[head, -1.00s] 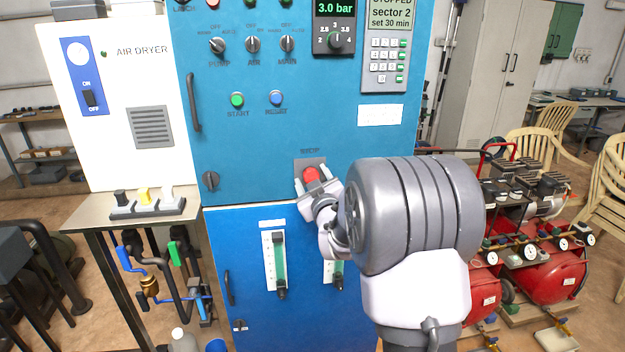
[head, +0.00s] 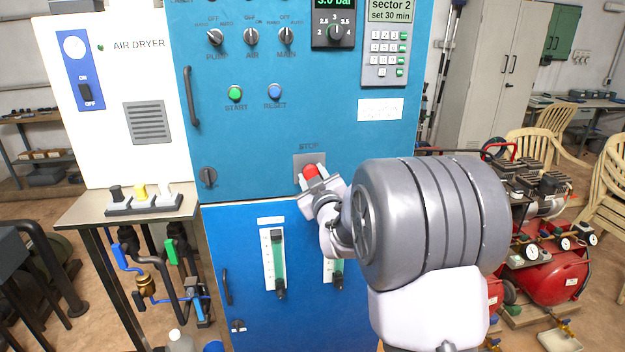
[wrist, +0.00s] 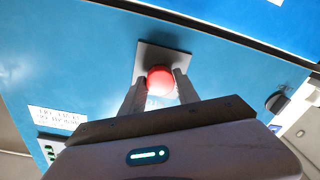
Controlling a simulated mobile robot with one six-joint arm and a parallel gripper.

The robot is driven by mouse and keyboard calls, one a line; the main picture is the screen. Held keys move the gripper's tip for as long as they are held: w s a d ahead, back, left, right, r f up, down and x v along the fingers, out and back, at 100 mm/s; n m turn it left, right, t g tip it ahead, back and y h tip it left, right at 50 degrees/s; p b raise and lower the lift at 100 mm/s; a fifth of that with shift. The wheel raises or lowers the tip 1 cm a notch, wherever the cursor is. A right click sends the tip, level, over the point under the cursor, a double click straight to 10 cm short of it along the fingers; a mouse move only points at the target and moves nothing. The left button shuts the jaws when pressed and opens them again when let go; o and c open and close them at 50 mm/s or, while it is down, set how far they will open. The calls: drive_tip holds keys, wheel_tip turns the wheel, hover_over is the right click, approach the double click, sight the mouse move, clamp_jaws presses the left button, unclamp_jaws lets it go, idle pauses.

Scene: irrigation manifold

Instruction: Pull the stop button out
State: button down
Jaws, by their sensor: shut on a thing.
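The red stop button (head: 310,171) sits on a grey square plate (head: 301,160) low on the blue cabinet door, under the label STOP. In the wrist view the red button (wrist: 160,80) is round and lies between the two fingertips. My gripper (head: 313,178) is at the button from the lower right, its fingers shut on the button's sides. In the wrist view my gripper (wrist: 158,88) has one finger on each side of it. The button's stem is hidden behind its head.
Green START (head: 235,92) and blue RESET (head: 275,91) buttons are above on the same panel. A door handle (head: 191,96) and a dark knob (head: 208,176) stick out at left. Flow tubes (head: 278,262) are below. Red compressors (head: 550,265) stand at right.

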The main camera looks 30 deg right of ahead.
drive_tip(key=c, duration=0.9)
unclamp_jaws()
drive_tip(key=shift+s+a, duration=0.1)
drive_tip(key=v, duration=1.7)
drive_tip(key=shift+s, duration=0.15)
drive_tip(key=shift+a, duration=0.1)
drive_tip(key=s+a+f+m+g+y, duration=0.3)
drive_tip(key=s+a+g, duration=0.3)
drive_tip(key=s+a, duration=0.3)
drive_tip(key=s+a+f+m+g+y, duration=0.3)
drive_tip(key=s+a, duration=0.7)
drive_tip(key=s, duration=0.4)
drive_tip(key=m+g, duration=0.1)
drive_tip(key=g, duration=0.1)
drive_tip(key=shift+s+f+g, duration=0.15)
drive_tip(key=shift+f+g, duration=0.15)
drive_tip(key=shift+g, duration=0.1)
